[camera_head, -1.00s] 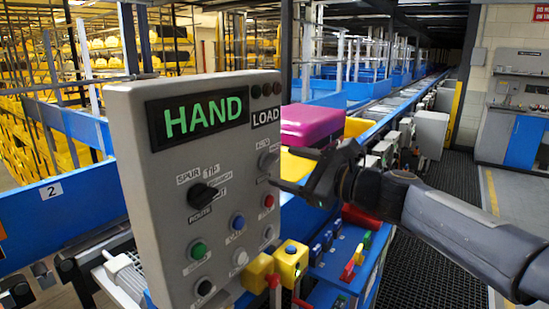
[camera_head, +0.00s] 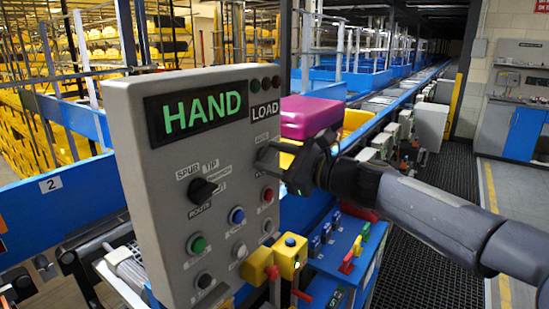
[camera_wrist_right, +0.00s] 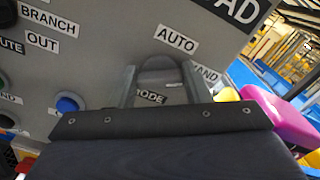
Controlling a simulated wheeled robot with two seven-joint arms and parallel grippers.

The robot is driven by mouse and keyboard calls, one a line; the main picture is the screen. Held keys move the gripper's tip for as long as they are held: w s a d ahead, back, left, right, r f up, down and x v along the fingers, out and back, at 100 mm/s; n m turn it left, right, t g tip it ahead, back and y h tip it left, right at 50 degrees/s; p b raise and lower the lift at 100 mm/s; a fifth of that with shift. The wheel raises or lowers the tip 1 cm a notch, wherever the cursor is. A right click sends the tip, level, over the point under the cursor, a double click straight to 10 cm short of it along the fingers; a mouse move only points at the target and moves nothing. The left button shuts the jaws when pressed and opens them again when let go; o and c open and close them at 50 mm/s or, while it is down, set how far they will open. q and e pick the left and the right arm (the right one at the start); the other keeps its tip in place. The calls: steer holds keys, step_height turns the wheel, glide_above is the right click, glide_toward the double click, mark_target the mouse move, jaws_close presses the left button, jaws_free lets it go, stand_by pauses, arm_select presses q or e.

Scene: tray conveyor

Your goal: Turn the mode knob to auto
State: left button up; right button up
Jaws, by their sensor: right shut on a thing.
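The grey control panel (camera_head: 130,200) shows a green HAND on its display (camera_head: 196,113). In the right wrist view the grey mode knob (camera_wrist_right: 161,66) sits between the AUTO label (camera_wrist_right: 176,39), the HAND label (camera_wrist_right: 205,74) and the partly hidden MODE label (camera_wrist_right: 149,97). My right gripper (camera_head: 267,155) is at the panel's upper right, its fingers on both sides of the knob and shut on it. In the head view the gripper mostly hides the knob. My left gripper is not in view.
A black selector knob (camera_head: 203,190) and several push buttons, such as the blue one (camera_head: 237,215), are on the panel close by. A magenta tote (camera_head: 310,116) stands behind my gripper. Yellow boxes with red levers (camera_head: 290,252) are below it.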

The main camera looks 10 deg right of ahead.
steer(key=shift+f+n+b, duration=0.2)
steer(key=shift+n+b, duration=0.5)
steer(key=shift+b, duration=0.25)
steer(key=n+b, duration=0.4)
steer(key=shift+f, duration=0.15)
steer(key=n+b, duration=0.4)
steer(key=shift+a+n+b, duration=0.1)
steer(key=shift+n+b, duration=0.6)
steer(key=shift+n, duration=0.5)
steer(key=o, duration=1)
steer(key=shift+s, duration=0.1)
